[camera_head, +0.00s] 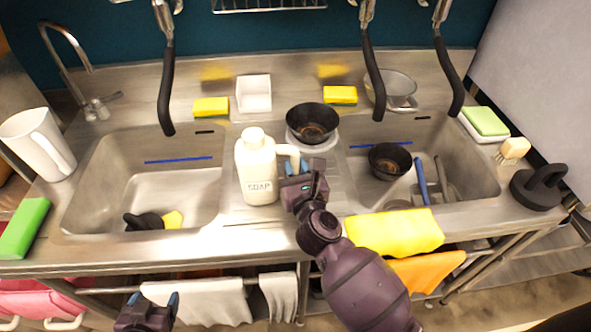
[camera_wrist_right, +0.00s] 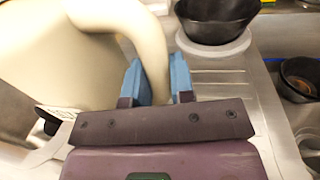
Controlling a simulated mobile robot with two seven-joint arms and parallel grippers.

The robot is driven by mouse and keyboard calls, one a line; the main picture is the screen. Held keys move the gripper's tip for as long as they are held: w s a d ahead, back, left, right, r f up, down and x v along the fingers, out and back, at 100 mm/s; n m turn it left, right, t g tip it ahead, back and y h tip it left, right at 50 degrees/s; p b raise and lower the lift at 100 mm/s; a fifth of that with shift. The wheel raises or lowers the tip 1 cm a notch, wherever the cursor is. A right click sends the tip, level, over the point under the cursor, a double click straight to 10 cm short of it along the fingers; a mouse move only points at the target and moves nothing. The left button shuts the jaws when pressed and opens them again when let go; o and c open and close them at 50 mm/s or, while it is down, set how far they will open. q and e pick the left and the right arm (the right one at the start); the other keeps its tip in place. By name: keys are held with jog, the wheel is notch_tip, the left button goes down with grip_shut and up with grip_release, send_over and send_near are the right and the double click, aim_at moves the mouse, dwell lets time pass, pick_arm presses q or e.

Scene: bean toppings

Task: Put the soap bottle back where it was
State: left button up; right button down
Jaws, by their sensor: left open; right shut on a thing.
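The soap bottle (camera_head: 258,170) is white with a handle on its right side and the word SOAP on its front. It is upright between the two sinks, at the right edge of the left sink. I cannot tell whether its base touches the counter. My right gripper (camera_head: 294,168) is shut on the bottle's handle. In the right wrist view the handle (camera_wrist_right: 150,50) passes between the blue fingertips (camera_wrist_right: 157,82). My left gripper (camera_head: 152,302) is open and empty, low in front of the counter's front edge, away from the bottle.
A black bowl (camera_head: 312,122) on a white round stand is just behind the bottle. The left sink (camera_head: 100,190) holds a black item; the right sink (camera_head: 465,180) holds a dark bowl (camera_head: 390,160). A white pitcher (camera_head: 38,145) stands at left.

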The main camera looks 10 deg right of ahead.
dwell(0.3)
jog(key=c, duration=1)
grip_release()
jog(key=shift+r, duration=0.2)
jog(key=s, duration=0.4)
jog(key=s+d, duration=0.1)
jog(key=s, duration=0.3)
jog(key=s+d, duration=0.1)
jog(key=s, duration=0.3)
jog(key=shift+f+b, duration=0.15)
jog(key=shift+b, duration=0.2)
